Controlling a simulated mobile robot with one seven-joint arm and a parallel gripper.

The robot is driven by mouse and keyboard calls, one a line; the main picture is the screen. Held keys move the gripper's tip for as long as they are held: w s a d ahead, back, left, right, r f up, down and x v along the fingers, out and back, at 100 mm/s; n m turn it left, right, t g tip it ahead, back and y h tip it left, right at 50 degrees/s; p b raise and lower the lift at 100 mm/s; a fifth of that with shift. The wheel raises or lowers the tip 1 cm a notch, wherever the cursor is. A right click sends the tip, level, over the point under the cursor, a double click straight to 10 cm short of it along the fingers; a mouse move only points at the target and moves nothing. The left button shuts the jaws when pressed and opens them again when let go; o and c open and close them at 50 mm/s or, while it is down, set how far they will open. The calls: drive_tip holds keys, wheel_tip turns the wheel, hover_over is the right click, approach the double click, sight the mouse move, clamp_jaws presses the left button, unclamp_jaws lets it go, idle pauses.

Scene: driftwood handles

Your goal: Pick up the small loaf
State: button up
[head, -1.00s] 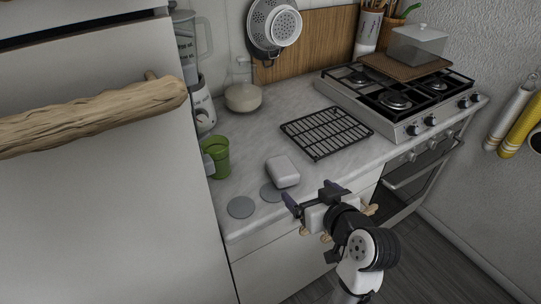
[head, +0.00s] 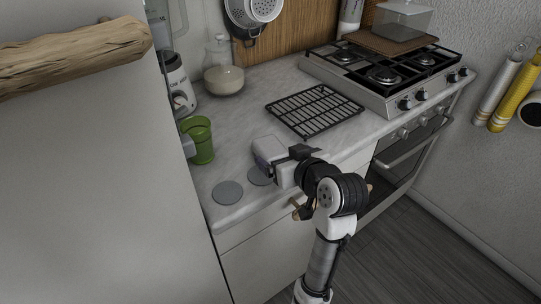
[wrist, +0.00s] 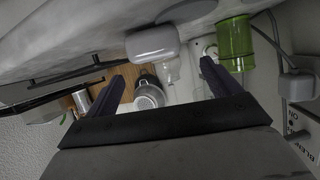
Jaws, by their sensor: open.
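The small loaf (head: 266,146) appears as a pale, rounded block on the marble counter, partly hidden by my gripper in the head view. My gripper (head: 281,157) is open and empty at the loaf's near side, at the counter's front edge. In the wrist view the loaf (wrist: 153,43) lies ahead, roughly centred between the two dark fingers and beyond their tips. I cannot tell whether a finger touches it.
A green cup (head: 201,141) stands left of the loaf. Grey discs (head: 228,193) lie near the counter's front corner. A black rack (head: 314,110) lies behind right, before the gas stove (head: 384,78).

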sight(271, 147)
drive_tip(key=p+x, duration=0.2)
drive_tip(key=x, duration=0.5)
drive_tip(key=shift+w+f, duration=0.1)
drive_tip(key=shift+w, duration=0.2)
drive_tip(key=c, duration=1.1)
drive_tip(key=shift+c, duration=0.2)
